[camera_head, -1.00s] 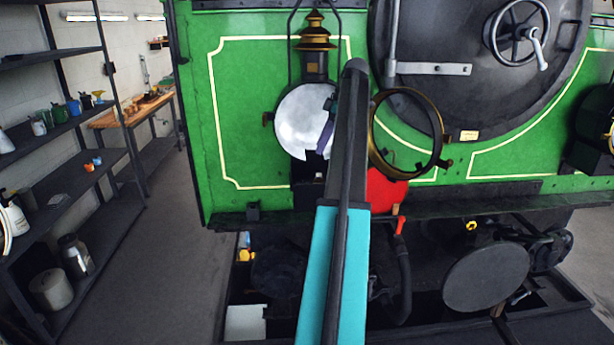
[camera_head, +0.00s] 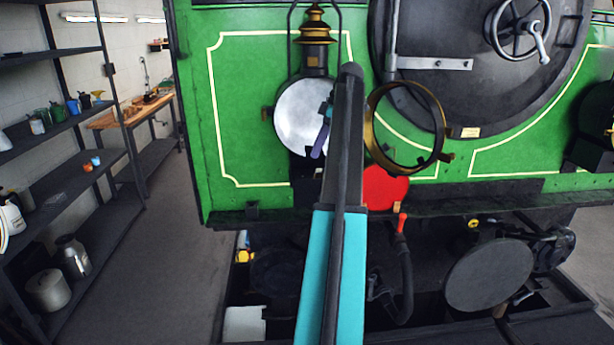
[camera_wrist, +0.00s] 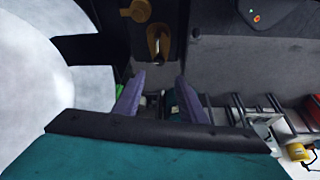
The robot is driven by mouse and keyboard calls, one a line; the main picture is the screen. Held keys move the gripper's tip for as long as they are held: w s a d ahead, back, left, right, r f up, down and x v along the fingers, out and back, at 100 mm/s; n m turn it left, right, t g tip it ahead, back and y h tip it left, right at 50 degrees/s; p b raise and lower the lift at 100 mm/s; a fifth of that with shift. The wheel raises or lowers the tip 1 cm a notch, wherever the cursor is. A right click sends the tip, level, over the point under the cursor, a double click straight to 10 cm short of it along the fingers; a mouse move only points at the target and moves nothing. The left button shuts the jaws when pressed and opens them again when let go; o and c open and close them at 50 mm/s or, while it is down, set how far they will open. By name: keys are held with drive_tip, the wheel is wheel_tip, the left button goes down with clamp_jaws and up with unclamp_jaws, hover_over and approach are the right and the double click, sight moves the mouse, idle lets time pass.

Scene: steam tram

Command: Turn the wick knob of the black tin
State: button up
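The black tin (camera_head: 308,165) is a lamp on the green front of the engine, with a brass chimney (camera_head: 314,28) and a bright round reflector (camera_head: 300,117). Its brass-rimmed front (camera_head: 408,128) stands swung open to the right. My gripper (camera_head: 322,135) is at the right part of the reflector, partly hidden by my arm. In the wrist view my gripper (camera_wrist: 160,80) shows two purple fingers apart, with nothing seen between them. Small brass fittings (camera_wrist: 158,40) lie beyond the fingertips; I cannot tell whether one is the wick knob. The reflector (camera_wrist: 30,90) fills the left side there.
A red disc (camera_head: 384,188) sits below the brass ring. A black ledge (camera_head: 520,198) runs along the engine front. Shelves with cans (camera_head: 48,290) stand at the left, with clear floor (camera_head: 170,240) between them and the engine.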

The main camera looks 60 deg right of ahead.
drive_tip(key=b, duration=0.3)
approach(303, 177)
drive_tip(key=shift+x, duration=1)
drive_tip(key=shift+a+f, duration=0.2)
drive_tip(key=shift+a, duration=0.15)
drive_tip(key=shift+p+x, duration=0.85)
drive_tip(key=shift+x, duration=1.65)
drive_tip(key=shift+d, duration=0.15)
clamp_jaws()
drive_tip(key=shift+d, duration=0.2)
drive_tip(key=shift+a, duration=0.2)
